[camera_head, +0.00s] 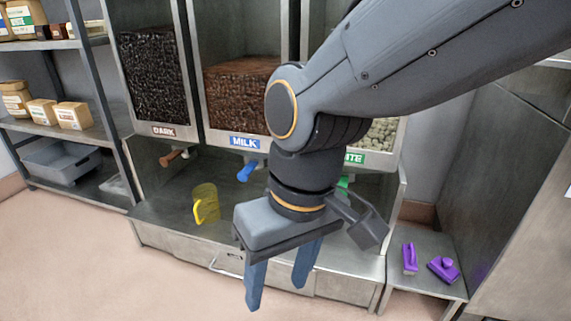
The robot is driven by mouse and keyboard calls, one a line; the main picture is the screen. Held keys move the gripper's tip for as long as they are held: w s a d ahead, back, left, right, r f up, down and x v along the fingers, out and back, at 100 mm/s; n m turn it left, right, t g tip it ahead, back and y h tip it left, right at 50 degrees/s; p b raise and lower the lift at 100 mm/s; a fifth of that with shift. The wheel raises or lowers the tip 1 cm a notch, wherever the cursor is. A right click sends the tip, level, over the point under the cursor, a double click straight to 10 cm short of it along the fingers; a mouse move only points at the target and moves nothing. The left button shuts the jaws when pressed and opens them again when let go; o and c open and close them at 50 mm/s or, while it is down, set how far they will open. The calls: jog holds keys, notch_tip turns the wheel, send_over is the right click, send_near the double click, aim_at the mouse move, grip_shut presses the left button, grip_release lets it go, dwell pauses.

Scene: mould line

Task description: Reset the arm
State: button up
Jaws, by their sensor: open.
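My gripper (280,282) hangs from my arm in the front middle of the view. Its two blue fingers point down and stand apart, with nothing between them. It is in front of the metal dispenser counter (160,208), and hides part of the counter's front and drawer. My arm reaches in from the upper right and bends down at the elbow.
Dispensers labelled DARK (163,131), MILK (245,142) and a partly hidden third (385,135) stand behind. A yellow jug (205,204) stands on the counter. Purple tools (410,258) lie on a low shelf at right. Shelving (90,130) is at left; floor (120,270) is clear.

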dwell(0.8)
jog(key=d+r+m+p, duration=0.2)
jog(key=d+r+p, duration=0.5)
jog(key=p, duration=0.5)
jog(key=d+r+m+h+p, duration=0.1)
jog(key=d+r+m+p, duration=0.1)
jog(key=d+r+p, duration=0.5)
jog(key=d+r+m+p, duration=0.2)
jog(key=d+r+p, duration=0.4)
jog(key=r+p, duration=0.9)
jog(key=p, duration=0.4)
jog(key=shift+d+m+h, duration=0.4)
